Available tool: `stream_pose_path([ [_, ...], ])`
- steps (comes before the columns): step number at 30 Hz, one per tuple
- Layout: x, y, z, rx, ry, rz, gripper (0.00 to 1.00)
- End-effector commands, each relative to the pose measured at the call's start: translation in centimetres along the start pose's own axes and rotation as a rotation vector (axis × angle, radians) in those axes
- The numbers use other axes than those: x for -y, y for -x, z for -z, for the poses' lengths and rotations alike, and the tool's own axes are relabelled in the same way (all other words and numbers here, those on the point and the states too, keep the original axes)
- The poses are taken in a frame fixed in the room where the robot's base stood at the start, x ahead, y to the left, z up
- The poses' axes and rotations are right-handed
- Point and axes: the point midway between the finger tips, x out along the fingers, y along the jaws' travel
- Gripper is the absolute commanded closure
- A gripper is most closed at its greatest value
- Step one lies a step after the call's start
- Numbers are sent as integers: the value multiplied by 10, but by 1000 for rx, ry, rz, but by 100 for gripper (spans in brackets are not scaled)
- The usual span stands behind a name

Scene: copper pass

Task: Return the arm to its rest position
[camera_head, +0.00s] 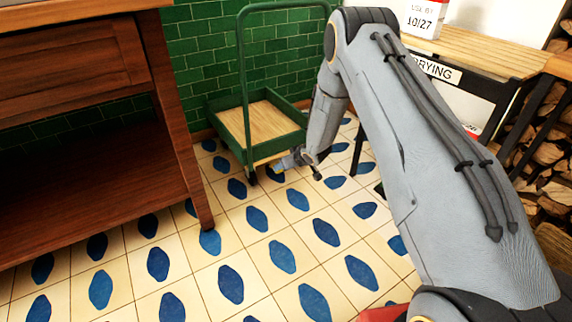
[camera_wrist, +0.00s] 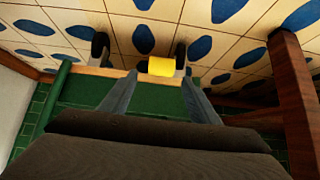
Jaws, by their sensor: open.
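My arm reaches away from the right side of the head view, over the tiled floor. My gripper (camera_head: 297,165) is at its far end, in front of the low green cart (camera_head: 232,147). In the wrist view my gripper (camera_wrist: 140,52) has its two fingers spread apart, with dark tips. A small yellow block (camera_wrist: 161,67) shows between the fingers, nearer the right one. I cannot tell what it rests on, and the fingers do not appear closed on it.
A wooden counter (camera_head: 184,120) with an open lower shelf stands at the left. A wooden-topped table (camera_head: 478,48) with a sign and a white box (camera_head: 424,18) stands behind my arm at the right, near stacked firewood (camera_head: 549,155). The patterned floor (camera_head: 265,270) in front is clear.

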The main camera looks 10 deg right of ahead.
Motion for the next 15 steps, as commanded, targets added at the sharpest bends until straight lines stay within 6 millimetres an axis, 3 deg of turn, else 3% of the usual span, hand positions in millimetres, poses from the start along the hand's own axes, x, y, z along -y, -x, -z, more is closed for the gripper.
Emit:
stream_pose_path([
  [9,4,5,7,5,3,-4,44],
  [11,9,13,17,12,7,-12,44],
  [15,31,48,49,51,15,-42,44],
])
